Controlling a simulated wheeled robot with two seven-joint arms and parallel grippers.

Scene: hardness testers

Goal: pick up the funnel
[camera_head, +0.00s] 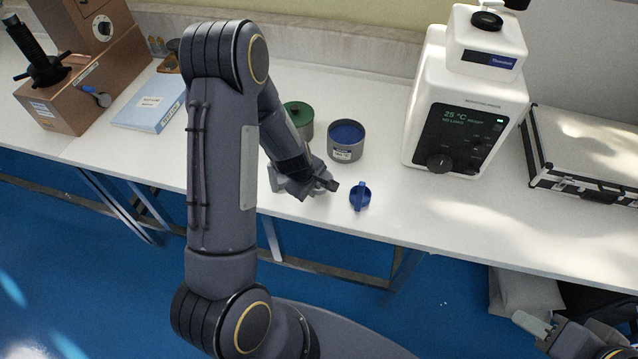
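A small blue object (360,196), which looks like the funnel, lies on the white bench near its front edge. My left gripper (312,186) is just left of it and apart from it, low over the bench. My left arm and wrist partly cover this gripper, so its opening is unclear. My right gripper (537,326) is at the bottom right, below the bench's front edge and far from the blue object. It is partly cut off by the frame.
A grey tin with blue contents (345,149) and a green-topped container (299,113) stand behind my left gripper. A white tester (425,110) and a silver case (580,150) stand to the right. A blue book (150,102) lies left. Bench right of the blue object is clear.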

